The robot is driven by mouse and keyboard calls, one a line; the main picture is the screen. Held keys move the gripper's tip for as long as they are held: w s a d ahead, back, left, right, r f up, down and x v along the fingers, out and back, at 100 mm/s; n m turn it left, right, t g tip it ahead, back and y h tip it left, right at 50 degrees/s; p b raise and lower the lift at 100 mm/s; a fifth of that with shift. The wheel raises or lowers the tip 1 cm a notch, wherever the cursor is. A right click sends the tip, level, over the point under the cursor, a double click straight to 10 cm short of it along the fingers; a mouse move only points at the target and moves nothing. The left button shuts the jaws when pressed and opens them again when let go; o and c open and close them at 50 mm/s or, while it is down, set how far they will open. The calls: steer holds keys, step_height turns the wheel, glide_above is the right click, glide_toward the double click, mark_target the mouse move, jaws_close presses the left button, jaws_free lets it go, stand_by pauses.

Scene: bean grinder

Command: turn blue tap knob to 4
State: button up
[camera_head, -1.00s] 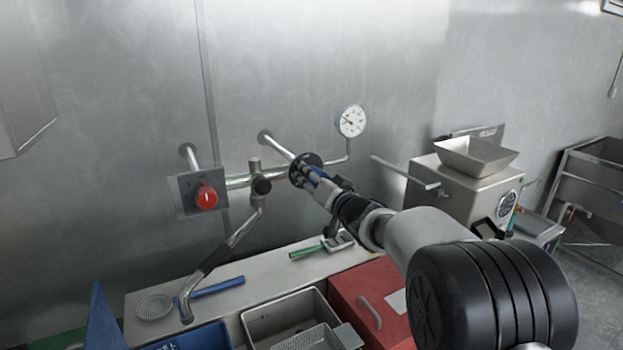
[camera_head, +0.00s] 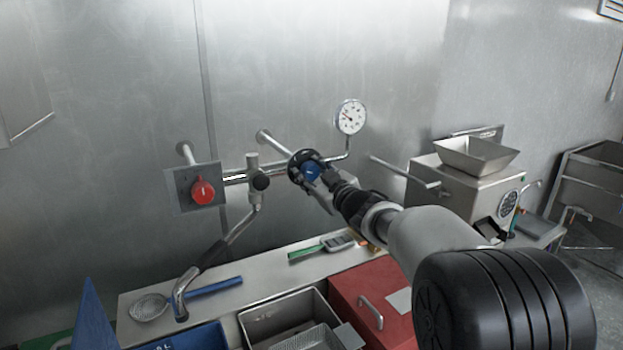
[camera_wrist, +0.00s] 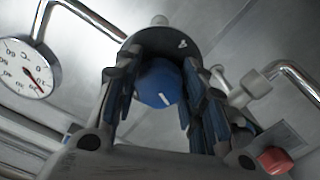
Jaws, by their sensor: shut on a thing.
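The blue tap knob (camera_head: 312,171) sits on a dark round plate (camera_head: 296,158) at the right end of the wall pipe. In the wrist view the blue knob (camera_wrist: 160,84) shows a white pointer mark and lies between my two fingers. My gripper (camera_head: 318,180) is shut on the knob, with a finger on either side of it; the wrist view also shows my gripper (camera_wrist: 158,100). A single mark shows on the dark plate's rim, too blurred to read with certainty. Other numbers are hidden or cannot be made out.
A red knob (camera_head: 203,191) on a square plate is to the left. A round gauge (camera_head: 350,117) stands above right of the blue knob. A spout (camera_head: 236,232) hangs over the counter. A grey grinder (camera_head: 465,180) stands to the right. A red box (camera_head: 345,290) is below.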

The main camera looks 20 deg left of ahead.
steer(key=n+b, duration=0.2)
steer(key=n, duration=0.3)
steer(key=shift+n+b, duration=0.3)
steer(key=n+b, duration=0.2)
steer(key=n, duration=0.3)
steer(key=shift+w, duration=0.1)
steer(key=n, duration=0.3)
steer(key=n+b, duration=0.1)
steer(key=n, duration=0.1)
steer(key=shift+r+n, duration=0.2)
steer(key=shift+n, duration=2.5)
steer(key=o, duration=1.1)
steer(key=shift+d+r, duration=0.1)
